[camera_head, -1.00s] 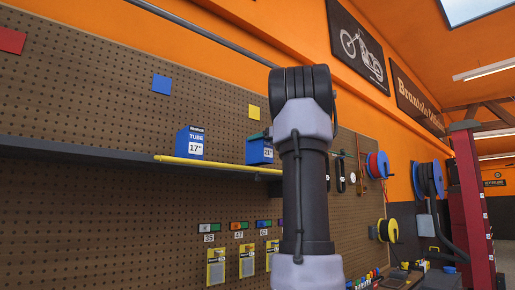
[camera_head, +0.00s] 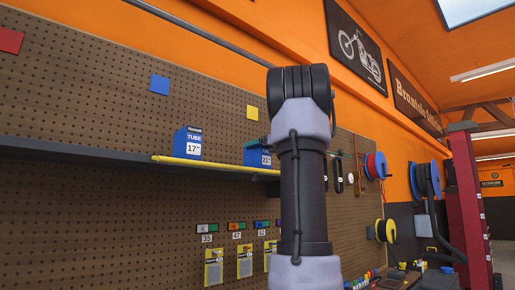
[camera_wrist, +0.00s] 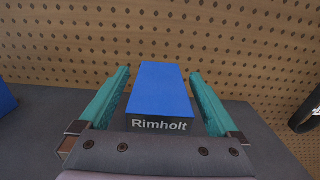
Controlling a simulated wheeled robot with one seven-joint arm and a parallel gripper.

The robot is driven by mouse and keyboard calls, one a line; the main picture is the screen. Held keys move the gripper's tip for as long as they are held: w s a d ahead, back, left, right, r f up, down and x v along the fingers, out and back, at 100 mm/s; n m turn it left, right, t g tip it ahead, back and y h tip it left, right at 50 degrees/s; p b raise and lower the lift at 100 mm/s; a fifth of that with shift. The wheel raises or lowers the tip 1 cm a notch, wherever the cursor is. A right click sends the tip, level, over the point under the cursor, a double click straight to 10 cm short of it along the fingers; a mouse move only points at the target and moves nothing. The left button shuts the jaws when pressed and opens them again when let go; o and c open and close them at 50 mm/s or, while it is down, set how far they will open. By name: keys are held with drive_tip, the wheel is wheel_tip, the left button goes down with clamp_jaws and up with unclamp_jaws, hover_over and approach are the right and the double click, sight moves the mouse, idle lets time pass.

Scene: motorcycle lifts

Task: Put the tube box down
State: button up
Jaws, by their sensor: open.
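A blue tube box (camera_wrist: 163,90) marked "Rimholt" stands on the dark shelf (camera_wrist: 50,128) in the wrist view. My gripper (camera_wrist: 160,74) is open, with one teal finger on each side of the box. A narrow gap shows beside each finger. In the head view this box (camera_head: 254,154) is partly hidden behind my arm, and its number cannot be read in full. Another blue tube box (camera_head: 187,143), labelled 17", stands to its left on the shelf. A blue edge of a box (camera_wrist: 5,100) shows at the left of the wrist view.
A yellow strip (camera_head: 205,163) runs along the shelf's front edge. The brown pegboard (camera_head: 80,110) rises close behind the boxes. Small packets hang below the shelf (camera_head: 245,260). The shelf between the two boxes is clear. Hose reels (camera_head: 376,165) hang farther right.

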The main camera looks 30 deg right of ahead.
drive_tip(key=s+d, duration=0.1)
drive_tip(key=s, duration=1.1)
drive_tip(key=shift+d, duration=0.35)
drive_tip(key=shift+r, duration=0.1)
